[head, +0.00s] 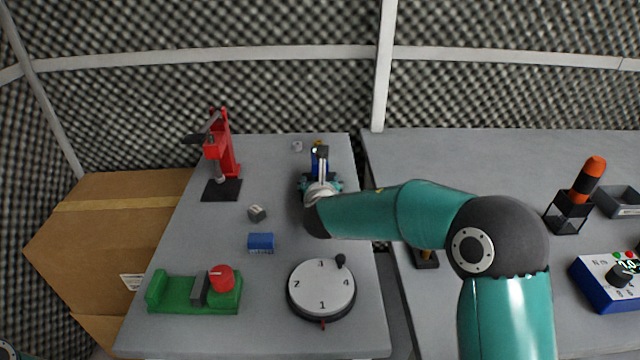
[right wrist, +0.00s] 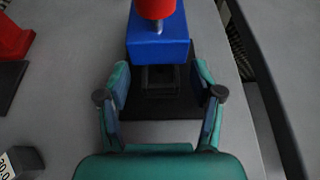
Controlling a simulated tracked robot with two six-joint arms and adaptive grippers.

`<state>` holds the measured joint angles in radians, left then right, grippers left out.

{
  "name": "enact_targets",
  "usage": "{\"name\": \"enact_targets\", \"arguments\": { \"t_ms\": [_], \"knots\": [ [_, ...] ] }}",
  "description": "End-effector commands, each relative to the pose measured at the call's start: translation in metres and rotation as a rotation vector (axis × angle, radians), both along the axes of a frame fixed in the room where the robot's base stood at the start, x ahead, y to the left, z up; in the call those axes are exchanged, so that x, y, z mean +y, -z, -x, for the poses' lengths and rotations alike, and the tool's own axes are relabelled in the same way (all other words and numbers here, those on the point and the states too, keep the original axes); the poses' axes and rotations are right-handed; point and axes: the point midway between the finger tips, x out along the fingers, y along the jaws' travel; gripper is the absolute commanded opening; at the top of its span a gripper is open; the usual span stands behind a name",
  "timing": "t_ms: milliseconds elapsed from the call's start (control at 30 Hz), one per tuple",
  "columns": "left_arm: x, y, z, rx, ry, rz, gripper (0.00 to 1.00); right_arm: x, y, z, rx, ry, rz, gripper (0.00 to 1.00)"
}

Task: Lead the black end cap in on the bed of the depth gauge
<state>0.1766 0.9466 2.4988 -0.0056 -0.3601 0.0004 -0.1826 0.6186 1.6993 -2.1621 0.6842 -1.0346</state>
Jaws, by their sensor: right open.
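The depth gauge stands at the back of the left table, in the head view a blue body (head: 314,162) partly hidden by my right arm. In the right wrist view it is a blue block (right wrist: 158,48) with a red part above, over a black base plate (right wrist: 150,108). A dark square piece (right wrist: 160,78), probably the black end cap, sits low on that plate below the blue block; black on black blurs its outline. My right gripper (right wrist: 162,80) is open, one finger on each side of this piece, with gaps visible. My left gripper is not in view.
A red press (head: 228,150) stands left of the gauge. A small pale piece (head: 297,146) lies behind. A gap separates the right table.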

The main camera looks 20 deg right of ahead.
Motion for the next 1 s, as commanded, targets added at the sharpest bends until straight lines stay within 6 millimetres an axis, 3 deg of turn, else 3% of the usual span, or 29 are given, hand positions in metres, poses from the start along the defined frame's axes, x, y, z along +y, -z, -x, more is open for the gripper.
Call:
{"name": "enact_targets", "arguments": {
  "t_ms": [233,700,1000],
  "knots": [
    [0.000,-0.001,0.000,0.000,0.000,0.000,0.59,0.004,-0.005,0.011,-0.001,-0.001,0.000,0.66],
    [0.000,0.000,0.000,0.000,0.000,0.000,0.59,0.026,-0.037,0.087,-0.001,-0.002,0.000,0.66],
    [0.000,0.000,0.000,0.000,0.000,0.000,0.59,0.031,-0.044,0.107,0.001,0.000,0.001,0.66]
  ]
}}
